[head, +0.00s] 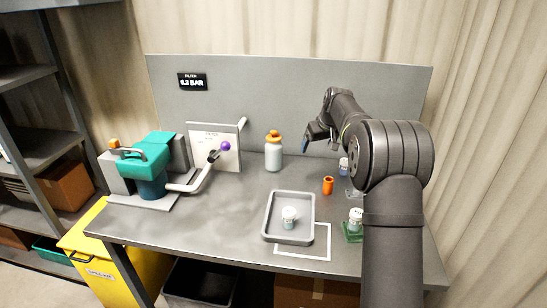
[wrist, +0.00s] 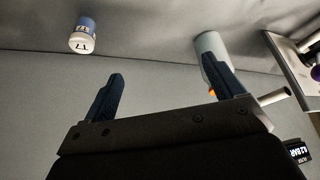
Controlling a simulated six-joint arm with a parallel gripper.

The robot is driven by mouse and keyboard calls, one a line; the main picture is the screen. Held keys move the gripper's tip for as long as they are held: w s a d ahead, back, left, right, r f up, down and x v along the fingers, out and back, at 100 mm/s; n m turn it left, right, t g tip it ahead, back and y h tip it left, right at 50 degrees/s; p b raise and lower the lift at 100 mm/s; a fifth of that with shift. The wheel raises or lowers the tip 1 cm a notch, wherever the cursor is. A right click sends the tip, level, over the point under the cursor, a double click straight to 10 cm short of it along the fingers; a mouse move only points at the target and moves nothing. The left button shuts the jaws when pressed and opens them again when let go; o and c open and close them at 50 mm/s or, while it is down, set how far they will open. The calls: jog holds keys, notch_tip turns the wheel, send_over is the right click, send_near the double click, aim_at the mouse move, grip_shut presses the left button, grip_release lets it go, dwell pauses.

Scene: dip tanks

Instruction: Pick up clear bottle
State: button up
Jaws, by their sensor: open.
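No bottle is plainly marked as the clear one. A pale, translucent-looking bottle with an orange cap (head: 273,156) stands upright at the back of the bench; it also shows in the wrist view (wrist: 209,44). Small white-capped bottles stand in the grey tray (head: 288,218), on a green pad (head: 355,219) and behind my arm (head: 344,165). A blue-and-white labelled bottle (wrist: 83,36) shows at the upper left of the wrist view. My gripper (head: 306,141) is open and empty, raised right of the orange-capped bottle; its fingers (wrist: 163,68) frame bare surface.
The grey tray (head: 268,222) sits at the bench front over a white outline. A small orange container (head: 328,185) stands right of it. A teal pump unit (head: 152,166), pipe and filter panel (head: 214,141) fill the left. A back panel (head: 300,95) rises behind.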

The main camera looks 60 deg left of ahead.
jog(key=m+y, duration=0.1)
send_near(275, 140)
notch_tip(275, 140, up, 3)
jog(key=d, duration=0.3)
jog(key=shift+m+t, duration=0.3)
jog(key=shift+t, duration=0.2)
jog(key=x, duration=0.8)
jog(key=s+x, duration=0.1)
jog(key=x, duration=0.3)
jog(key=shift+a, duration=0.45)
jog(key=x, duration=0.3)
jog(key=shift+s+a+f, duration=0.25)
jog(key=shift+a+f, duration=0.05)
jog(key=shift+w+a+f, duration=0.15)
jog(key=shift+a+f, duration=0.25)
jog(key=shift+f, duration=0.2)
jog(key=c, duration=1.6)
jog(key=shift+r, duration=0.1)
jog(key=shift+c, duration=1.2)
